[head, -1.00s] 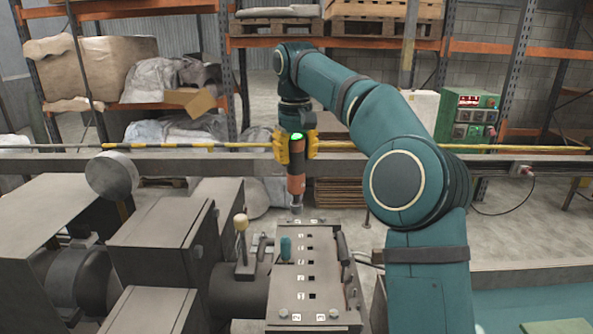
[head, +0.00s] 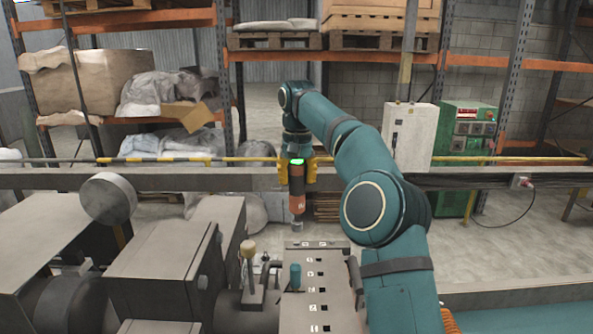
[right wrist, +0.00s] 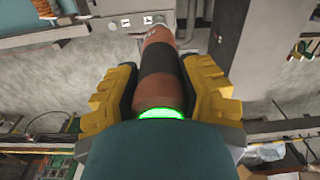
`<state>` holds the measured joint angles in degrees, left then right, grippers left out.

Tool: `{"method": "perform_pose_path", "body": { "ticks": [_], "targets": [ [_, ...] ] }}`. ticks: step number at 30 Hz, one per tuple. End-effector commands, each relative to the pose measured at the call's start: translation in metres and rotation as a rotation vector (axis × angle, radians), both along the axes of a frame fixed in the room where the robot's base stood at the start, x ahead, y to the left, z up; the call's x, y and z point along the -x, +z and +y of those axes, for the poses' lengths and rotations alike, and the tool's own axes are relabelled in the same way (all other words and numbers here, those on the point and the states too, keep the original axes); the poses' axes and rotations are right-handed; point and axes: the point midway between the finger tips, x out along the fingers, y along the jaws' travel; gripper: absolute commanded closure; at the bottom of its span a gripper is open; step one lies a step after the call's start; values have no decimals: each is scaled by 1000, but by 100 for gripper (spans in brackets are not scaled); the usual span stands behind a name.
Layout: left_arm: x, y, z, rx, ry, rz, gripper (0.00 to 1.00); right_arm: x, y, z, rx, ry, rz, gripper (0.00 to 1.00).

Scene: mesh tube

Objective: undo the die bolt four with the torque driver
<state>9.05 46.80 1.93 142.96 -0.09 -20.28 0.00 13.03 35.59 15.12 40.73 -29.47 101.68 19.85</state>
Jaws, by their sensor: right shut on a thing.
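My right gripper (head: 297,176) has yellow fingers and is shut on the torque driver (head: 298,203), an orange and black cylinder with a lit green ring. The driver hangs upright, its grey tip pointing down, just above and beyond the far left end of the die block (head: 335,296). The tip looks apart from the block. In the right wrist view the gripper (right wrist: 163,78) clasps the driver (right wrist: 158,103) from both sides. My left gripper is not in view.
Grey machine housings (head: 165,262) fill the left. A long grey beam (head: 430,180) runs behind. A green cabinet (head: 465,130) stands at the back right.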

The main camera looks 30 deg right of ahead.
Motion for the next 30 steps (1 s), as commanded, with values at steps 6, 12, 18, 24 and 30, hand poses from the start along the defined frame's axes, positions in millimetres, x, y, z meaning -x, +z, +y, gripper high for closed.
{"method": "perform_pose_path", "body": {
  "ticks": [6,12,18,24,30],
  "targets": [
    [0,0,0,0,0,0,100,0,-17,0,0,1,-1,100],
    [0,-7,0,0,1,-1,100,0,-31,0,0,1,-2,100],
    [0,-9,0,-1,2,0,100,0,-36,0,1,1,-3,100],
    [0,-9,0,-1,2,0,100,0,-37,0,0,1,-4,100],
    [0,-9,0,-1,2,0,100,0,-37,0,0,1,-4,100]
  ]
}}
